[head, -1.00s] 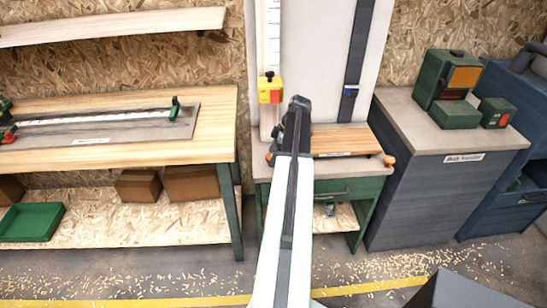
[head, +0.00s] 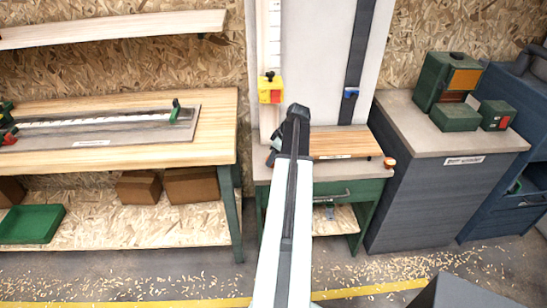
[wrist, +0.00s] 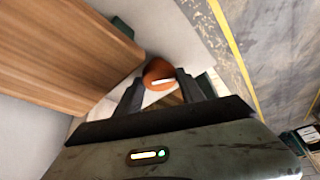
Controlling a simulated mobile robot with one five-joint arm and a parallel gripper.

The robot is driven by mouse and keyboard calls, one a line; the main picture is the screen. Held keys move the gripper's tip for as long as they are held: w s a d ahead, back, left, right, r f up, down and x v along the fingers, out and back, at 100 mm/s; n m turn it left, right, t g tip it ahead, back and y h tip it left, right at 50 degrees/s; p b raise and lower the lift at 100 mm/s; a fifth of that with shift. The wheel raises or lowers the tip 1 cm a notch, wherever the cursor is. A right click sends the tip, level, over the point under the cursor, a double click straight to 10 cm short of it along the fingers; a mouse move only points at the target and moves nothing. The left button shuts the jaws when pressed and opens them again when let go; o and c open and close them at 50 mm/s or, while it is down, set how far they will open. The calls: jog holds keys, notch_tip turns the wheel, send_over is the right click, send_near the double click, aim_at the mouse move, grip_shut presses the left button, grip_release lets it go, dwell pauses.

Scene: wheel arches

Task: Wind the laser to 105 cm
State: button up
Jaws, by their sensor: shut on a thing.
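The yellow laser carriage (head: 270,90) with a red patch and a dark knob on top sits low on a pale upright scale (head: 274,40) in the head view. The scale's figures are too small to read. An orange knob (wrist: 157,72) with a white mark is between the fingertips of my gripper (wrist: 163,88) in the wrist view, and the jaws are shut on it. In the head view my gripper (head: 273,152) is at the left of the green bench, and its knob is hidden behind it. Another orange knob (head: 389,162) shows at the bench's right end.
A green bench (head: 350,190) carries a wooden board (head: 345,143) below a white upright panel (head: 320,60). A dark strip with a blue slider (head: 350,92) runs down the panel. A wooden workbench (head: 215,130) stands left, a grey cabinet (head: 430,200) right.

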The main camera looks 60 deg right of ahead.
jog(key=o, duration=1.4)
jog(key=shift+c, duration=0.2)
jog(key=p+v, duration=0.7)
jog(key=v, duration=0.1)
jog(key=shift+f, duration=0.1)
